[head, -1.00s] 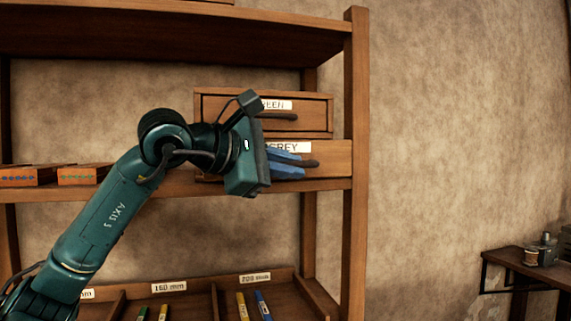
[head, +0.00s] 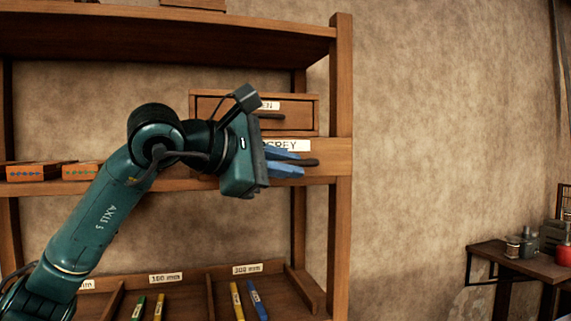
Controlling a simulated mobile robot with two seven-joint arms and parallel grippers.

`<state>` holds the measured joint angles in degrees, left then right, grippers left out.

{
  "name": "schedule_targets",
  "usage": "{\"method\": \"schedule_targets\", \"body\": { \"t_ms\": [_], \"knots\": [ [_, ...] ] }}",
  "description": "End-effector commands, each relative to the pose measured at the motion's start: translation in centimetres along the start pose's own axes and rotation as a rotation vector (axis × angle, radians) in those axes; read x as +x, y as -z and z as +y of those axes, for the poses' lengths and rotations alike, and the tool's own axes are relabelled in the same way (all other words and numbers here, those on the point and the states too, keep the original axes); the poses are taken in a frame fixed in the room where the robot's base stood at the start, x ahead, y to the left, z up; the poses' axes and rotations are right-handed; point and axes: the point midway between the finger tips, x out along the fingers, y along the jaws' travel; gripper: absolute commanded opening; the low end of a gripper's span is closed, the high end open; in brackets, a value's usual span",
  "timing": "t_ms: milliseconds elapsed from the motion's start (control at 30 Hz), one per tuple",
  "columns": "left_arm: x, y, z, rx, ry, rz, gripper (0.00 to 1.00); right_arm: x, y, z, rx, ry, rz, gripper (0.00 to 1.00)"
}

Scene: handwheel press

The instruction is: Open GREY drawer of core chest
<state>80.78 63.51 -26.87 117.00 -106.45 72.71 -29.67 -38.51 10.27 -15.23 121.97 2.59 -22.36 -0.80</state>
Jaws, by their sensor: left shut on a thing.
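The core chest (head: 312,107) stands on the middle shelf, with a drawer labelled GREEN (head: 292,110) on top, its label partly hidden by my arm. The GREY drawer (head: 333,158) is below it. Its front stands out from the chest and overlaps the shelf's right post in the picture. My left gripper (head: 290,163), with blue fingers, is shut on the dark handle (head: 308,162) of the GREY drawer. My wrist hides the drawer's left part. The upper drawer looks shut. My right gripper is not in view.
Orange-brown boxes (head: 35,171) sit on the same shelf at left. A lower tray (head: 195,292) with dividers holds several coloured sticks. A side table (head: 500,257) with jars and a red can stands at far right. The wall between is clear.

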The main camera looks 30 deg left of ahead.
Motion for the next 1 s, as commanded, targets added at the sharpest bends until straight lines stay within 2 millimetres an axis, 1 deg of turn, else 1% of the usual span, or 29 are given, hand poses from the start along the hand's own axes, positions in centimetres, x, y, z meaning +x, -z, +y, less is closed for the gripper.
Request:
{"method": "schedule_targets", "body": {
  "t_ms": [67,100,333,567,667,767,867,1000],
  "knots": [
    [0.0,0.0,0.0,0.0,-0.001,0.001,0.0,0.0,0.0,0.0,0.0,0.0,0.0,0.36],
    [0.0,0.0,0.0,0.0,-0.001,0.001,0.13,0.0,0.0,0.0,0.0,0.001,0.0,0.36],
    [0.0,0.0,0.0,0.0,0.0,0.001,0.32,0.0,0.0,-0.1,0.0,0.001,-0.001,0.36],
    [0.0,0.0,0.0,0.0,-0.001,0.0,0.32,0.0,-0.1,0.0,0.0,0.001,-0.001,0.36],
    [-0.5,0.1,0.0,0.0,-0.002,0.001,0.32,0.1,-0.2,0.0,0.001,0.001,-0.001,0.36],
    [-1.8,0.1,0.0,0.0,-0.005,0.0,0.32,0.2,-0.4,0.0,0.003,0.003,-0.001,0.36],
    [-3.8,0.1,0.0,0.001,-0.006,0.001,0.32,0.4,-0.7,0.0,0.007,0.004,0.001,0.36],
    [-7.0,0.1,0.0,0.0,-0.007,0.002,0.32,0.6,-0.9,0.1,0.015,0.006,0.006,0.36]
  ]
}}
